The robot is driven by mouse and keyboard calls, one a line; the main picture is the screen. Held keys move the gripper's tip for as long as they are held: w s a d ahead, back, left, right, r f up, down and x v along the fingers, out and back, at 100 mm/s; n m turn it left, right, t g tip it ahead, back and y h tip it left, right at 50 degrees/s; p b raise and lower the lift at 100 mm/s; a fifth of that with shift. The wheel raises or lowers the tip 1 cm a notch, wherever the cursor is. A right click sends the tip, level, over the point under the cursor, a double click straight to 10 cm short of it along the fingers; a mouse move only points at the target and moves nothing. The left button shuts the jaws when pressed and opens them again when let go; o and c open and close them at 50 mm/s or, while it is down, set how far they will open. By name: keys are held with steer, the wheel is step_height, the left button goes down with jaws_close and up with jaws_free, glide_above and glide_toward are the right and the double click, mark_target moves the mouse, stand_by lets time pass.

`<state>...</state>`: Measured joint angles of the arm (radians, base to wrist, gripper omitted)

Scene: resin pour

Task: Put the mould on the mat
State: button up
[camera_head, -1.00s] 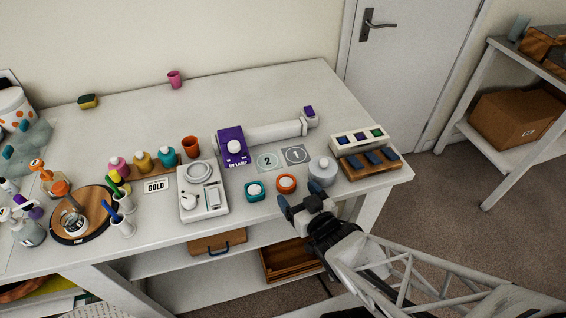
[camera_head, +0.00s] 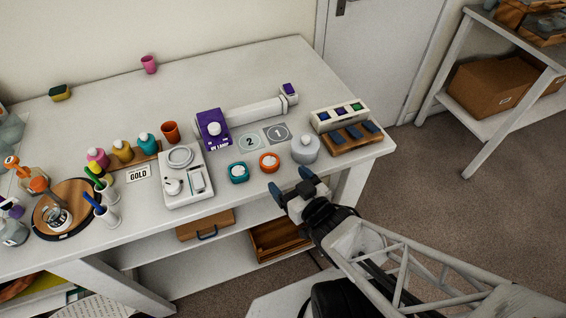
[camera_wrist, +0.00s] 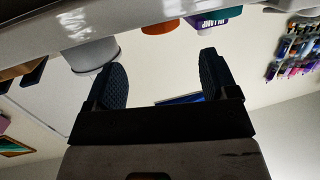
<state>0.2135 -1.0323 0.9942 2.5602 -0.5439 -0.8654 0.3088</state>
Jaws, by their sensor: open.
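Two small round moulds with white tops sit near the front edge of the table: a teal one (camera_head: 237,173) and an orange one (camera_head: 269,162). I cannot tell which one the task means. Two flat numbered mats lie behind them, mat 2 (camera_head: 250,142) and mat 1 (camera_head: 278,133); both look bare. My gripper (camera_head: 294,185) is open and empty at the table's front edge, in front of the grey-white jar and right of the orange mould. In the wrist view, the open fingers (camera_wrist: 162,75) have nothing between them, and an orange thing (camera_wrist: 160,28) shows beyond.
The grey-white jar (camera_head: 305,150) stands close behind my gripper. A purple UV lamp (camera_head: 213,128) is behind the moulds, a white scale (camera_head: 187,178) to their left. A wooden rack (camera_head: 350,140) is at the right corner. The table's back is mostly clear.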

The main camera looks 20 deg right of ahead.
steer(key=shift+w+d+r, duration=0.25)
steer(key=shift+w+r, duration=0.05)
steer(key=shift+r, duration=0.05)
steer(key=d+r+g+h, duration=0.1)
steer(key=w+r+g+h, duration=0.1)
steer(key=r, duration=0.1)
steer(key=w+d+r+m+g+h, duration=0.1)
steer(key=shift+w+d+r, duration=0.15)
steer(key=shift+d, duration=0.2)
steer(key=s+a+r+g, duration=0.1)
steer(key=s+r+g, duration=0.1)
steer(key=r+g, duration=0.3)
steer(key=s+a+r+m+g, duration=0.1)
steer(key=s+r+g, duration=0.2)
steer(key=r, duration=0.8)
steer(key=shift+a+g, duration=0.25)
steer(key=shift+g, duration=0.95)
steer(key=shift+o, duration=0.3)
steer(key=shift+w+f+m, duration=0.1)
steer(key=shift+m, duration=0.2)
